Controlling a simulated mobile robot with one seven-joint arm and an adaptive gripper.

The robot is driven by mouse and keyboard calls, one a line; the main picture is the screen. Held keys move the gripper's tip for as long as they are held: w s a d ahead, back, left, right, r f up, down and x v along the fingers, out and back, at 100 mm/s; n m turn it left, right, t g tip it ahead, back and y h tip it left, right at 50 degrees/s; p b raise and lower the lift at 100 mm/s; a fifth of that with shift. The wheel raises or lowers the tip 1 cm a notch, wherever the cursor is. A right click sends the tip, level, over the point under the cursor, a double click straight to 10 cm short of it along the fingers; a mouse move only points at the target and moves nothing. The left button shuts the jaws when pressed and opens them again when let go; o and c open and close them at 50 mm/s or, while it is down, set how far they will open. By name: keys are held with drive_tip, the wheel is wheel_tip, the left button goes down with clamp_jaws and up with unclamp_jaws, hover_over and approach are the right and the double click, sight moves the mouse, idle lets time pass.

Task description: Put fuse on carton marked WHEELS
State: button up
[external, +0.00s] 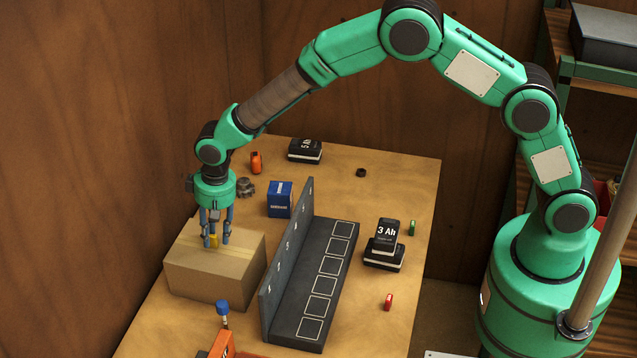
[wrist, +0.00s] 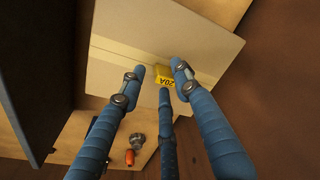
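A yellow fuse marked 20A (wrist: 164,75) rests on the top of a brown cardboard carton (external: 213,280). The fuse also shows in the external view (external: 213,241), partly hidden by my fingers. The carton's top with its tape strip fills the upper middle of the wrist view (wrist: 120,70). No WHEELS marking is readable on the faces I see. My gripper (external: 216,240) points down just over the carton. Its blue fingers are spread around the fuse, with gaps visible in the wrist view (wrist: 159,78), so it is open.
A dark rack (external: 335,270) with a grey upright panel stands right of the carton. A blue box (external: 280,199), an orange item (external: 256,162) and a 5 Ah battery (external: 305,150) are behind. A 3 Ah battery (external: 385,245), green fuse (external: 411,227) and red fuse (external: 388,301) lie right.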

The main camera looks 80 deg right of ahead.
wheel_tip(320, 180, up, 11)
drive_tip(key=s, duration=0.1)
drive_tip(key=shift+s+r, duration=0.15)
drive_tip(key=shift+s, duration=0.05)
drive_tip(key=shift+r, duration=0.1)
idle(0.9)
drive_tip(key=s+d+r+n+t, duration=0.1)
drive_tip(key=s+d+r, duration=0.1)
drive_tip(key=s+r, duration=0.9)
drive_tip(key=s+d+r+n+t, duration=0.1)
drive_tip(key=s+d+r, duration=0.1)
drive_tip(key=s+r, duration=0.95)
drive_tip(key=s+d+r+n+t, duration=0.1)
drive_tip(key=s, duration=1.3)
drive_tip(key=s+d+r+n+t, duration=0.1)
drive_tip(key=s+n, duration=0.1)
drive_tip(key=s, duration=1.2)
drive_tip(key=shift+s+d, duration=0.25)
drive_tip(key=shift+s, duration=0.15)
